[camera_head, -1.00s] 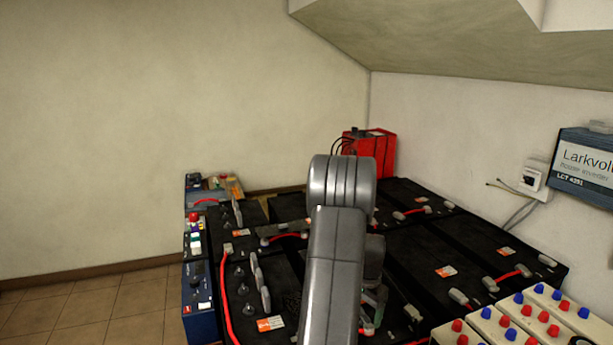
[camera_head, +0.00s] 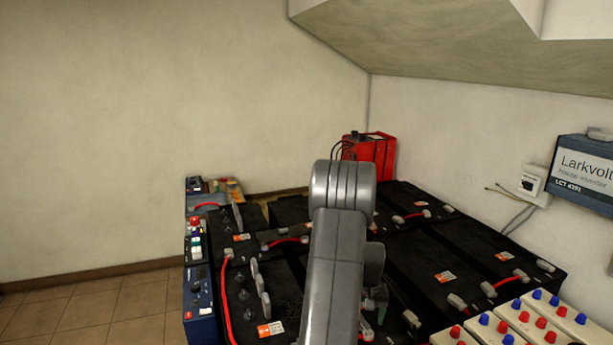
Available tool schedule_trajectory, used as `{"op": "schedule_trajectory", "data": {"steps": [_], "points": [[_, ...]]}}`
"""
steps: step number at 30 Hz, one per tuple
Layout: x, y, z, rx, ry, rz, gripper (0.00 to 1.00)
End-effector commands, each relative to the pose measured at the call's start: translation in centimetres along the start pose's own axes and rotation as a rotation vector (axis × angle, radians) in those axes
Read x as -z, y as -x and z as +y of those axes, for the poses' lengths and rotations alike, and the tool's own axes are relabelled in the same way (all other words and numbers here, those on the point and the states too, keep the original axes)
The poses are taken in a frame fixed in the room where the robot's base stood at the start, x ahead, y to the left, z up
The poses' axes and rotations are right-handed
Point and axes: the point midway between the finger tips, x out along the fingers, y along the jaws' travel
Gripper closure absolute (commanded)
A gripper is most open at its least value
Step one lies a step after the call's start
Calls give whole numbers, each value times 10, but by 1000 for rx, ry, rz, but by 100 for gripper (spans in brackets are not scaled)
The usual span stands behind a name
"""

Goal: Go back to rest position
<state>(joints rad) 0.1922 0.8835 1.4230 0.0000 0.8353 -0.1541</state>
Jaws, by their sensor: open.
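My grey arm rises from the bottom centre of the head view and bends over at its top. My gripper (camera_head: 374,304) shows only in part, low behind the right side of the arm, above the black batteries. It is open, and I see nothing held in it. The fingertips are mostly hidden, so I cannot tell how close they are to the batteries.
Black batteries (camera_head: 290,211) with red cables fill the bench. A red box (camera_head: 377,152) stands at the back corner, blue devices (camera_head: 199,300) at the left edge, cream cells (camera_head: 520,325) at front right. An inverter (camera_head: 586,172) hangs on the right wall. Floor at left is clear.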

Motion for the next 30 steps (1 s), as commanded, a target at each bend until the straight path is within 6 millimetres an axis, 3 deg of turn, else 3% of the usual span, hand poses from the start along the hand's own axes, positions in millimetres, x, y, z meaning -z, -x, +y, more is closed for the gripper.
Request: {"op": "schedule_trajectory", "data": {"steps": [15,30], "points": [[0,1,1,0,343,-1,24],[0,0,1,0,380,0,24]]}}
